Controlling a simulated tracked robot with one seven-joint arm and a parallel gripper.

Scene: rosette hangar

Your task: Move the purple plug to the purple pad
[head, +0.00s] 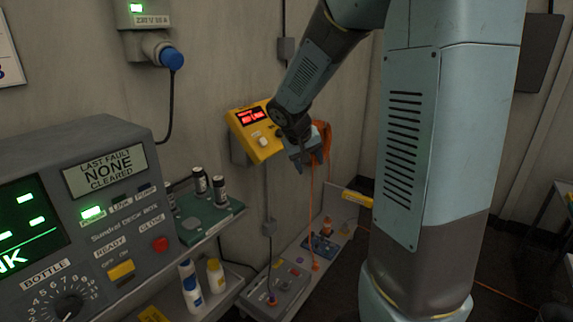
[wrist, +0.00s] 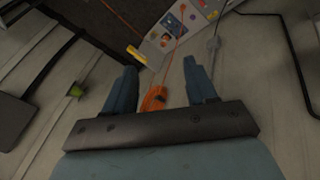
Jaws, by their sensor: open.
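I cannot make out the purple plug or the purple pad for certain in either view. On the low shelf in the head view are a grey box (head: 280,287) with small coloured parts and a dark blue board (head: 320,246). The shelf's small coloured items also show at the top of the wrist view (wrist: 174,24), too small to identify. My gripper (head: 300,163) is open and empty, high above the shelf near the wall. In the wrist view its two fingers (wrist: 160,68) are spread apart.
An orange cable coil (head: 325,142) hangs at the wall behind my gripper, with a line running down to the shelf. A yellow box (head: 257,143) with a red display is on the wall beside my arm. A grey console (head: 80,205) fills the left.

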